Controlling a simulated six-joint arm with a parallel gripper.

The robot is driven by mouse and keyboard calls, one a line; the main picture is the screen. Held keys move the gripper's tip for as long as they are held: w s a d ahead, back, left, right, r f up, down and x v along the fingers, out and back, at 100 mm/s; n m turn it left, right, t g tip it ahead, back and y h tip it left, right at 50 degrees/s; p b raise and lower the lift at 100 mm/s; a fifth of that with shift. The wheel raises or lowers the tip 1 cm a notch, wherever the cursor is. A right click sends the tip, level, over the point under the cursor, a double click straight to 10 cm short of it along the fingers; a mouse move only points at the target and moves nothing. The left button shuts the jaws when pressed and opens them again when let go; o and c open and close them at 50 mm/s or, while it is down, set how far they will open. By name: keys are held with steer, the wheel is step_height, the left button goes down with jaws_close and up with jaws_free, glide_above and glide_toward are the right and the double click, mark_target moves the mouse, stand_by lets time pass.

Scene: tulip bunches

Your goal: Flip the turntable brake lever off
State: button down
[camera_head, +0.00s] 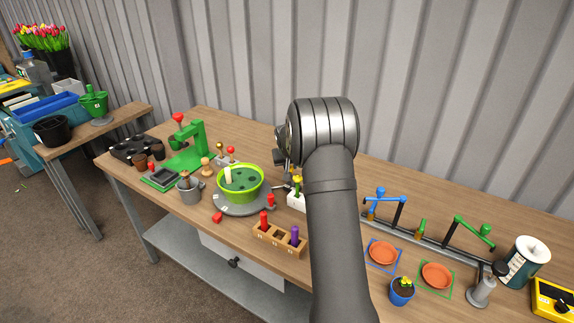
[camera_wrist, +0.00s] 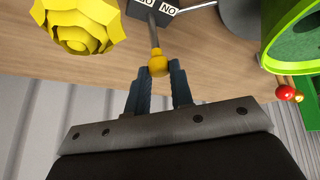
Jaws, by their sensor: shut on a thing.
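The turntable (camera_head: 243,209) is a grey disc bearing a lime green bowl (camera_head: 262,184) with dark green filling. In the wrist view, a grey lever with a yellow ball knob (camera_wrist: 158,62) rises from a dark block (camera_wrist: 150,12) with white "NO" labels. My gripper (camera_wrist: 161,76) is shut on the yellow knob, which shows between the fingertips. The turntable's grey edge (camera_wrist: 238,17) and green bowl (camera_wrist: 288,28) lie to the right there. In the head view my arm and gripper hide most of the lever.
A yellow flower (camera_wrist: 82,25) stands close to the left of the lever in the wrist view. Red and yellow knobs (camera_wrist: 287,93) show at right. A wooden rack (camera_head: 279,239) and a green press (camera_head: 186,146) stand around the turntable. The corrugated wall (camera_head: 440,80) is behind.

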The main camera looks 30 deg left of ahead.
steer(key=shift+s+d+f+m+y, duration=0.1)
steer(key=shift+d+m+y, duration=0.2)
steer(key=shift+d+y, duration=0.8)
steer(key=c, duration=1.3)
jaws_free()
steer(key=shift+o, duration=0.2)
steer(key=v, duration=1.7)
steer(key=shift+d, duration=0.25)
